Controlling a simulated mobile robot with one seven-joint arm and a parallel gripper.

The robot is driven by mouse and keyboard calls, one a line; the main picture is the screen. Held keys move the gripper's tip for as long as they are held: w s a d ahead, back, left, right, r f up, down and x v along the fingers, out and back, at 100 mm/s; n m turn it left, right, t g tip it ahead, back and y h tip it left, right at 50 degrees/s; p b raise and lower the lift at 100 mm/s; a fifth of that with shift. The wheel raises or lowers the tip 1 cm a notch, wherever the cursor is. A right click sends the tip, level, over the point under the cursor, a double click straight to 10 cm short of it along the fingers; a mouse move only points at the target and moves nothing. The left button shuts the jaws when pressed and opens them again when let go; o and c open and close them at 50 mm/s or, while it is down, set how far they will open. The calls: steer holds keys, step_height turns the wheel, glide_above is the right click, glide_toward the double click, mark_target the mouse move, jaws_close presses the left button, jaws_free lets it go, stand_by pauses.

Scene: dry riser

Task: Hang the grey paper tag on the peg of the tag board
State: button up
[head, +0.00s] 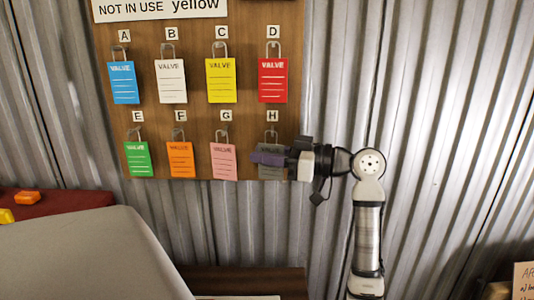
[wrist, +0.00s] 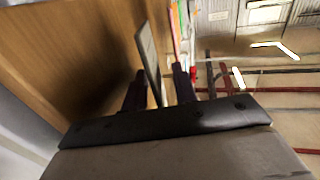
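The grey paper tag (head: 270,173) is at the peg under label H, at the lower right of the tag board (head: 198,110). My gripper (head: 268,158) is in front of it and covers its middle. In the wrist view the grey tag (wrist: 149,55) shows nearly edge-on between the two fingers of my gripper (wrist: 158,82). The fingers stand apart, with a clear gap between the tag and the right finger. The tag's top meets the peg (head: 272,136) in the head view, but I cannot tell surely whether its hole is around it.
Blue, white, yellow and red tags (head: 273,81) hang in the upper row. Green, orange and pink tags (head: 224,162) hang left of my gripper. Corrugated metal wall (head: 440,100) lies behind. A red surface (head: 60,203) with small blocks is at the left.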

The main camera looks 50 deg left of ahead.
steer(key=b+v, duration=0.2)
steer(key=v, duration=1.2)
steer(key=shift+s, duration=0.1)
